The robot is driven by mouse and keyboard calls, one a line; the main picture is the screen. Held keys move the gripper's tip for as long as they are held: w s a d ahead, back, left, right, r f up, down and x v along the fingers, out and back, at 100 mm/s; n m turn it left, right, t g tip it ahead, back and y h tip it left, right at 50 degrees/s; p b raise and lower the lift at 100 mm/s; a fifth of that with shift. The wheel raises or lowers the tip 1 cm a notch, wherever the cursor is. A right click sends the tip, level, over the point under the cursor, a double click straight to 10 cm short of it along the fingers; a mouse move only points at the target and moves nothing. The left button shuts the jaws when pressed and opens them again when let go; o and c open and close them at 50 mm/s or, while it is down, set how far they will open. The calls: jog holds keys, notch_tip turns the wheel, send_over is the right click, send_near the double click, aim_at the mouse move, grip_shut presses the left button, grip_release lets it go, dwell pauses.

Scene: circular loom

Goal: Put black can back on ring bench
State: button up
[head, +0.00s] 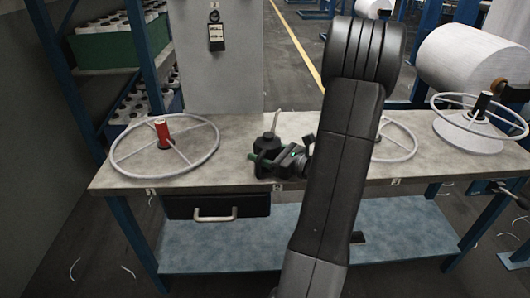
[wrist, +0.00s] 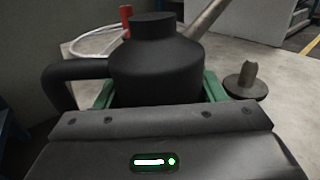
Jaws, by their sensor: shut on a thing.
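The black can (head: 267,142) has a round body, a short neck, a side handle and a thin grey spout. In the head view it is upright over the middle of the ring bench (head: 236,130), near the label 2. My gripper (head: 272,160) is shut on the can, with its green-edged fingers around the body. In the wrist view the can (wrist: 155,65) fills the middle, its handle to the left and its spout rising to the right. Whether its base touches the bench top is hidden by the gripper.
A white ring (head: 213,146) with a red spool (head: 162,132) lies on the bench's left. Another ring (head: 402,156) is partly behind my arm. A third ring (head: 488,98) sits tilted on a white cone at the right. A grey panel stands behind the bench.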

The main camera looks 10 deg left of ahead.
jog(key=shift+f, duration=0.2)
jog(key=o, duration=1.7)
jog(key=shift+r, duration=0.1)
jog(key=shift+r, duration=0.2)
jog(key=p+v, duration=0.1)
jog(key=v, duration=1.1)
jog(key=shift+p, duration=0.3)
